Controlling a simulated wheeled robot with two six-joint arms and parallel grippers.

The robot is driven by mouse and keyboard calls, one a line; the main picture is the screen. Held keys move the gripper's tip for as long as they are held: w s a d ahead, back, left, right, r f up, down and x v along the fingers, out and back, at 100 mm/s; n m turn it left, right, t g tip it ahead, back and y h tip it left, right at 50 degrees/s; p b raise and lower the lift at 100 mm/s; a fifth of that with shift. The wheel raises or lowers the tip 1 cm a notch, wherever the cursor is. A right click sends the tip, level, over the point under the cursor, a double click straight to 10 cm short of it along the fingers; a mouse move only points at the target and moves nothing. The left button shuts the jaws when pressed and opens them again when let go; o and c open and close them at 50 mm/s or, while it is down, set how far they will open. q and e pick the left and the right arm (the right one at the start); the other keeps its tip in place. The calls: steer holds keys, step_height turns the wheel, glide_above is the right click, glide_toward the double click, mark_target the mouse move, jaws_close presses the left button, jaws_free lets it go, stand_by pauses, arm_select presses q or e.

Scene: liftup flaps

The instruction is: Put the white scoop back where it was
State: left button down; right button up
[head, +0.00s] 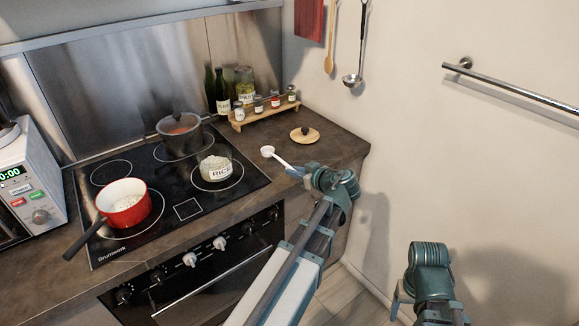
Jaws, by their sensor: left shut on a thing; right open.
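The white scoop (267,151) has a small round bowl and a thin handle. My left gripper (293,171) is shut on the handle end and holds the scoop near the counter, right of the cooktop. I cannot tell whether the scoop touches the counter. A glass jar labelled RICE (215,169) stands on the cooktop without a lid, with white contents. A round wooden lid with a dark knob (305,134) lies on the counter behind the scoop. My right gripper (405,298) is low at the right, away from the counter, open; its fingertips are hard to see.
A wooden spice rack (264,112) and bottles (222,91) stand at the back. A ladle (354,68) and wooden spoon (330,55) hang on the wall. A rail (515,88) is at right.

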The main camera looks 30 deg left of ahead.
arm_select(q)
steer(key=w+a, duration=0.2)
steer(key=w, duration=0.1)
steer(key=w+a, duration=0.1)
steer(key=shift+w+a+f, duration=0.15)
steer(key=shift+w+f, duration=0.1)
steer(key=shift+w, duration=0.15)
steer(key=shift+w, duration=0.1)
steer(key=shift+w+a, duration=0.25)
steer(key=shift+w+a+f+b, duration=0.6)
steer(key=shift+w+b, duration=0.15)
steer(key=shift+w, duration=0.1)
step_height(320, 180, down, 3)
steer(key=b, duration=0.3)
steer(key=shift+s+d, duration=0.1)
steer(key=shift+r, duration=0.2)
steer(key=shift+f, duration=0.1)
